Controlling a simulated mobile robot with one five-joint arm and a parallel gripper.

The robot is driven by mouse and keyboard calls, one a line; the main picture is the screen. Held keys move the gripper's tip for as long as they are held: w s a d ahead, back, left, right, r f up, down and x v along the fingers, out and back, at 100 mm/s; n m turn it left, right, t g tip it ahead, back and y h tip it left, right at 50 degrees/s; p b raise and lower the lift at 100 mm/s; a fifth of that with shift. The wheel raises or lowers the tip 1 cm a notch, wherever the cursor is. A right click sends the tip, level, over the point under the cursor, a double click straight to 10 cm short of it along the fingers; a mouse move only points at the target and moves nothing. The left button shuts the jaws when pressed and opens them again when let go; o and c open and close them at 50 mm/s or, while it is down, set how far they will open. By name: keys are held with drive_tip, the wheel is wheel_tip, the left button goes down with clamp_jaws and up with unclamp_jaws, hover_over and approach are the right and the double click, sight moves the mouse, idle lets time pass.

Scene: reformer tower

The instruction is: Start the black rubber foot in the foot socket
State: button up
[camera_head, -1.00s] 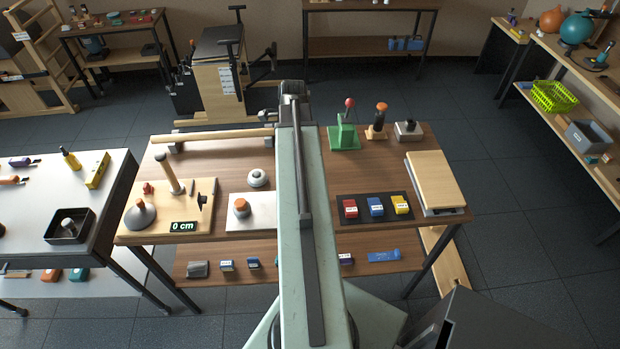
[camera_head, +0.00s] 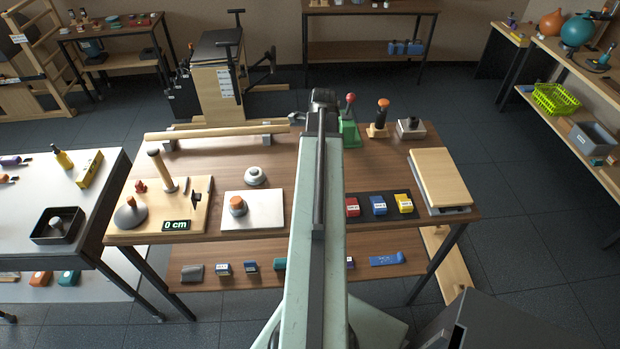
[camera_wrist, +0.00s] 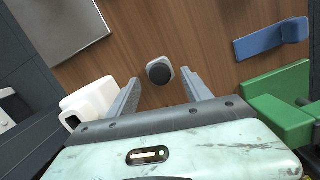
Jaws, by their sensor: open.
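In the wrist view a small round black piece with a pale grey rim (camera_wrist: 159,72) is on the brown wooden surface, between and just beyond my fingertips. It looks like the black rubber foot, but I cannot tell its rim from a socket. My gripper (camera_wrist: 160,78) is open, with nothing between its fingers. In the head view my gripper (camera_head: 298,118) is partly hidden by my arm, near the bench's back edge, left of a green fixture (camera_head: 348,130). I cannot make out the foot socket for certain. A white ring (camera_head: 255,176) lies on the bench.
A wooden rail (camera_head: 215,131) lies left of my gripper. The green fixture also shows close by in the wrist view (camera_wrist: 285,118), with a blue piece (camera_wrist: 270,38) above it. Right of it stand an orange-topped post (camera_head: 381,118) and a grey block (camera_head: 409,127).

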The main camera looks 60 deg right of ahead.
wheel_tip(320, 180, down, 2)
drive_tip(key=shift+w+f+b, duration=0.15)
drive_tip(key=shift+f+b, duration=0.1)
drive_tip(key=shift+b, duration=0.25)
drive_tip(key=shift+r, duration=0.2)
clamp_jaws()
drive_tip(key=shift+r, duration=0.1)
wheel_tip(320, 180, up, 10)
drive_tip(key=p, duration=1)
